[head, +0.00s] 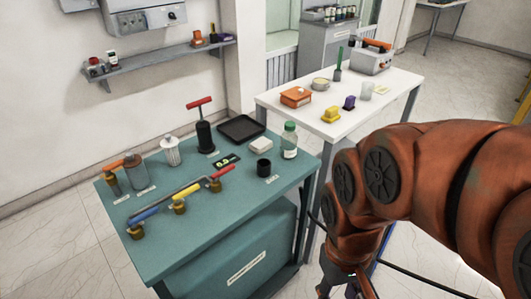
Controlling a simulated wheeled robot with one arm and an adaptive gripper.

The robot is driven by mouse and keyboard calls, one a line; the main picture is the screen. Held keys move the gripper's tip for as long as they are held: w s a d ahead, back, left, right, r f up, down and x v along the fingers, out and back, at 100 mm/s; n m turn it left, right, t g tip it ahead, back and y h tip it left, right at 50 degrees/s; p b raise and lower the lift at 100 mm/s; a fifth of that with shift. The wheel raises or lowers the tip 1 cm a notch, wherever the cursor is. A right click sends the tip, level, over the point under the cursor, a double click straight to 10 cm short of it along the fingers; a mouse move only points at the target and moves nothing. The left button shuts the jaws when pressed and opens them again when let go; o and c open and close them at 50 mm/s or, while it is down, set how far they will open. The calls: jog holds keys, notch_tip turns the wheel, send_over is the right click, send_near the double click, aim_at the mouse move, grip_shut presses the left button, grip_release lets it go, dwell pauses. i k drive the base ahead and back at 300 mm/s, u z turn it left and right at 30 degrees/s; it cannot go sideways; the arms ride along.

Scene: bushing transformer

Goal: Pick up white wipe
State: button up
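A small white folded pad (260,146), which looks like the white wipe, lies flat on the teal table (190,235) near its far right side. It sits between a black tray and a white bottle with a green cap. My gripper (345,289) is at the bottom edge of the head view, to the right of the teal table and well apart from the wipe. Only its upper part shows; the fingertips are cut off, so I cannot tell whether it is open or holds anything.
Around the wipe stand the bottle (289,141), a black cup (264,168), the black tray (241,128) and a black pump with a red handle (204,135). Valves and pipes (180,198) lie in front. A white table (345,95) with several items stands behind.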

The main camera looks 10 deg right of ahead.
aim_at(261, 144)
jog(key=u, duration=0.45)
jog(key=i, duration=0.7)
jog(key=u, duration=0.75)
